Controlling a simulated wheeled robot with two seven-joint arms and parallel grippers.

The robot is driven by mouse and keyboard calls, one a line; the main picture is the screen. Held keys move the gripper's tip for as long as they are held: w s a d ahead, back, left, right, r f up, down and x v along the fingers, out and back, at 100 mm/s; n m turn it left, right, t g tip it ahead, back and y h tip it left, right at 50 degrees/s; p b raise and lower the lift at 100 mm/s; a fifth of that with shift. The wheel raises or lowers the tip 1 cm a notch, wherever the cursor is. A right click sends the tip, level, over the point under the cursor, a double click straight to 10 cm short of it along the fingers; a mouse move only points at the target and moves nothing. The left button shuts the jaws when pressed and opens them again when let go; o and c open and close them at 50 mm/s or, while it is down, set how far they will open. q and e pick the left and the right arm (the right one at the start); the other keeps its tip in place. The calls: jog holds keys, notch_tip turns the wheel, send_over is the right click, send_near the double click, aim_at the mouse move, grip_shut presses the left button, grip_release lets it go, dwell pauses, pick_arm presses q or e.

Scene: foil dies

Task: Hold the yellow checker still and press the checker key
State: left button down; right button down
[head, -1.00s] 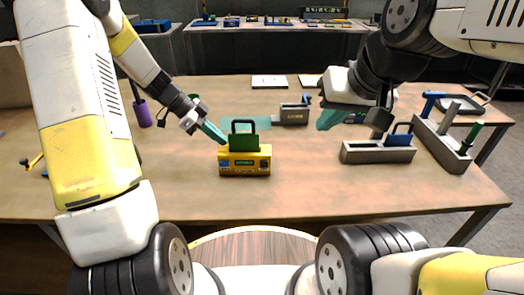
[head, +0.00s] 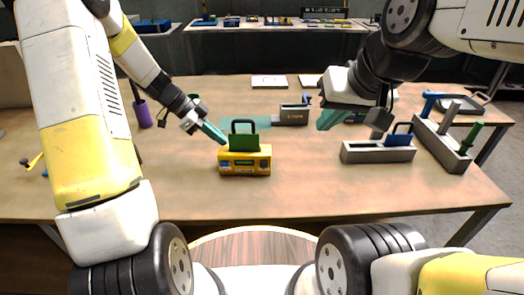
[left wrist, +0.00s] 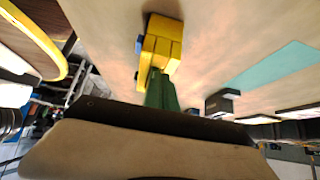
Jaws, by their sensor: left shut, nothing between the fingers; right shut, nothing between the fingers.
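The yellow checker (head: 245,168) stands upright on the table, with small panels on its front face. A green block with a dark loop handle (head: 244,142) sits in its top. My left gripper (head: 223,141) is shut and empty, its teal tips close to the checker's upper left edge; I cannot tell whether they touch. The left wrist view shows the checker (left wrist: 162,42) with a small blue part on its left side and the green block (left wrist: 160,90) nearer. I cannot pick out the key for certain. My right gripper (head: 327,119) is shut and empty, apart from the checker.
A grey holder (head: 377,154) with a blue handled piece stands to the right. A grey tray (head: 444,142) with tools lies beyond it. A grey block (head: 290,117) and a teal mat (head: 240,123) lie behind the checker. The table's front is clear.

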pick_arm(q)
jog(key=shift+s+a+f, duration=0.1)
jog(key=shift+f, duration=0.7)
dwell(3.4)
pick_arm(e)
jog(key=shift+f, duration=0.1)
notch_tip(320, 180, down, 15)
jog(key=a+n+g+h, duration=0.3)
jog(key=n+g+h, duration=0.45)
jog(key=n, duration=0.65)
jog(key=w+a+f+n+t+h, duration=0.1)
jog(key=a+f+n+t, duration=0.2)
jog(key=n, duration=0.3)
jog(key=w+a+f+n+t+h, duration=0.1)
jog(key=a+f+n+t+h, duration=0.1)
jog(key=a+f+n+t, duration=0.1)
jog(key=w+a+f+n+t+h, duration=0.1)
jog(key=a+f+n+t+h, duration=0.1)
jog(key=n, duration=0.6)
jog(key=shift+w+a+f+n+t, duration=0.15)
jog(key=shift+a+f+t, duration=0.25)
jog(key=shift+f+t, duration=0.4)
jog(key=shift+w+a+f+n+t, duration=0.15)
jog(key=shift+a+f+t, duration=0.35)
jog(key=shift+t, duration=0.45)
jog(key=shift+w+f, duration=0.2)
jog(key=shift+w, duration=0.2)
jog(key=shift+w+d, duration=0.2)
jog(key=shift+w, duration=3.7)
